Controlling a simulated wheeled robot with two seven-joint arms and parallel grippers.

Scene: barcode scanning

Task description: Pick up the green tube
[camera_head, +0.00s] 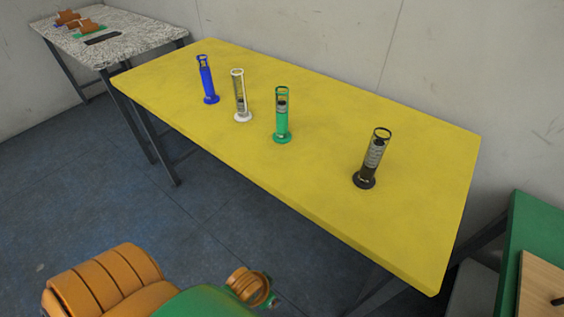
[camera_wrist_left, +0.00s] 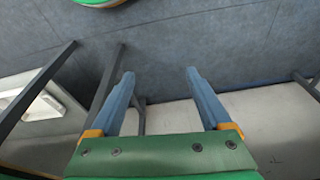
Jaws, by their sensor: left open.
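The green tube (camera_head: 282,115) stands upright on the yellow table (camera_head: 330,215), third from the left in a loose row of tubes. It has a round base and an open frame at its upper part. My left gripper (camera_wrist_left: 158,78) is open and empty in the left wrist view, with its two blue-grey fingers apart. In the head view a part of my orange and green arm (camera_head: 120,280) shows at the lower left. My right gripper is in neither view.
A blue tube (camera_head: 207,80) and a white tube (camera_head: 240,97) stand left of the green one. A black tube (camera_head: 372,160) stands to its right. A speckled table (camera_head: 135,40) is at the back left. A green surface (camera_head: 540,225) is at the right edge.

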